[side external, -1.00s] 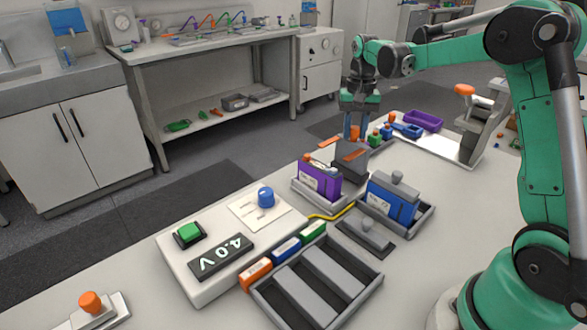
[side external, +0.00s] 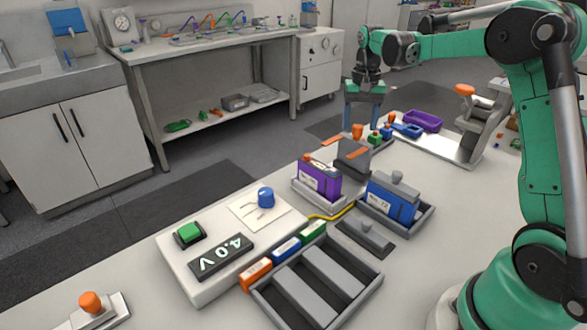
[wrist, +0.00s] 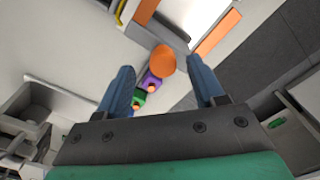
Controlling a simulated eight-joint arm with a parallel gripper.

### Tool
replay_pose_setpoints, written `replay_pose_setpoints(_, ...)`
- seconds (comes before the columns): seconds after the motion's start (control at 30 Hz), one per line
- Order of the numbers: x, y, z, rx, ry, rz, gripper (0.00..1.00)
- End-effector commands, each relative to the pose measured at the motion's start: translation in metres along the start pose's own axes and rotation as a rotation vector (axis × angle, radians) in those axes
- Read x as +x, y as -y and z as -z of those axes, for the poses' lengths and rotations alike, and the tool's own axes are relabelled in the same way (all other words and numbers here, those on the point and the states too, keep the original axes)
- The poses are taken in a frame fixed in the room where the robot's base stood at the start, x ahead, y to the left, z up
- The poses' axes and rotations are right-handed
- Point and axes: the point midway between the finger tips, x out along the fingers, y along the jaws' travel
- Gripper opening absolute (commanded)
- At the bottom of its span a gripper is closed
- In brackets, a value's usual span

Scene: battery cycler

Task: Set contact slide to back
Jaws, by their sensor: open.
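The contact slide appears to be the dark grey block unit (side external: 352,152) at the back of the cycler, with orange strips beside and on it. A round orange knob (side external: 357,131) stands at its far end; it also shows in the wrist view (wrist: 164,60). My gripper (side external: 362,126) points down over the knob with its fingers spread. In the wrist view my gripper (wrist: 159,67) has the knob between and just beyond its two blue fingertips, apart from both. It holds nothing. The knob's base is hidden in the wrist view.
A purple battery (side external: 319,178) and a blue battery (side external: 392,200) sit in holders nearby. Small coloured pieces (side external: 376,136) stand close to the right of my gripper. A purple tray (side external: 423,121) lies farther right. An empty slotted rack (side external: 317,283) is in front.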

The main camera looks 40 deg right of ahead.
Motion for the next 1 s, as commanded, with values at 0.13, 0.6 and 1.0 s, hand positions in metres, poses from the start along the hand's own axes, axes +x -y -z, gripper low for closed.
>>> replay_pose_setpoints(0.13,-0.022,0.0,0.0,0.001,-0.001,0.0,0.62)
replay_pose_setpoints(0.6,-0.041,-0.001,0.0,0.001,-0.002,-0.001,0.62)
replay_pose_setpoints(1.0,-0.061,0.032,-0.061,-0.232,-0.169,0.062,0.62)
